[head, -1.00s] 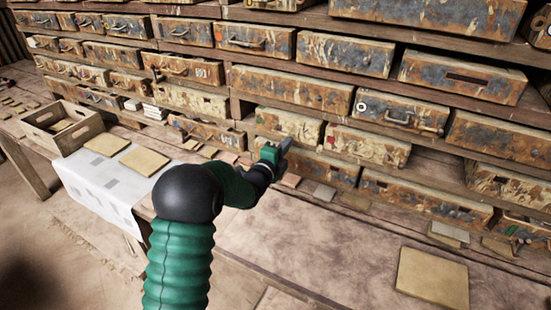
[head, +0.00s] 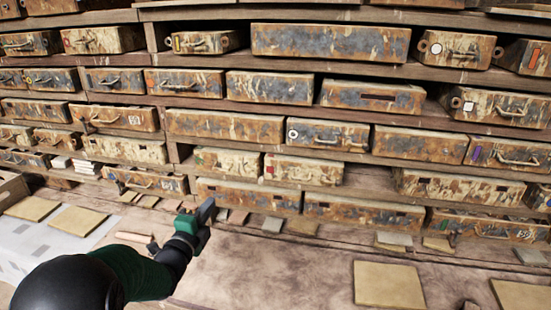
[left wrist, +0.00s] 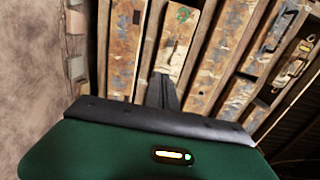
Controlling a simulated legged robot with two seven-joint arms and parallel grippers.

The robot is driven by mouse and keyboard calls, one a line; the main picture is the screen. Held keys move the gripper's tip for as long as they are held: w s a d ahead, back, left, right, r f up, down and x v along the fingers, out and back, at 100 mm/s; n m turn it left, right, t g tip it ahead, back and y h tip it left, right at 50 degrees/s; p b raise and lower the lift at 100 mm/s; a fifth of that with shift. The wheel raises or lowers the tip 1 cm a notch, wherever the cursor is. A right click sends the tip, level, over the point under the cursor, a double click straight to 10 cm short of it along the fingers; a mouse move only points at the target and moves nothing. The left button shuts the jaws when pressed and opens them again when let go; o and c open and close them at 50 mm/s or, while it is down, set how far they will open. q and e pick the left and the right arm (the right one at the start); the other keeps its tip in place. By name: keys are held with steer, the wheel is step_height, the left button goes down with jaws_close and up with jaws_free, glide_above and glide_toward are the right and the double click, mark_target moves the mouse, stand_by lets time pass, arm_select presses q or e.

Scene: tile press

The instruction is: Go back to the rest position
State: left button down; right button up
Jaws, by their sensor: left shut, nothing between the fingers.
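My left gripper (head: 207,207) shows in the head view, in front of the lowest drawers and above the workbench. It is shut and empty, with its fingers pointing up and to the right. In the left wrist view its shut dark fingers (left wrist: 162,92) stand out against the drawer fronts. My left arm comes in from the lower left. No clear part of my right gripper shows.
Rusty drawers (head: 330,42) fill the shelves behind the bench. Flat tan tiles (head: 388,285) lie at the front right, others (head: 78,220) on a white sheet at left. A small dark shape (head: 470,305) at the bottom edge is unclear. Bare bench (head: 270,265) lies right of my arm.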

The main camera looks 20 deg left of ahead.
arm_select(q)
steer(key=s+d+f+n+g, duration=0.4)
steer(key=d+f+n, duration=0.1)
steer(key=f, duration=0.2)
steer(key=s+d+f+n+g, duration=0.4)
steer(key=s+d+f+n, duration=0.1)
steer(key=f, duration=0.2)
steer(key=s+d+f+n+g, duration=0.3)
steer(key=s, duration=0.5)
steer(key=s+d+f+n+g+h, duration=0.1)
steer(key=s+d+f+n+g, duration=0.3)
steer(key=s, duration=0.4)
steer(key=shift+d+r, duration=0.1)
steer(key=shift+d, duration=0.05)
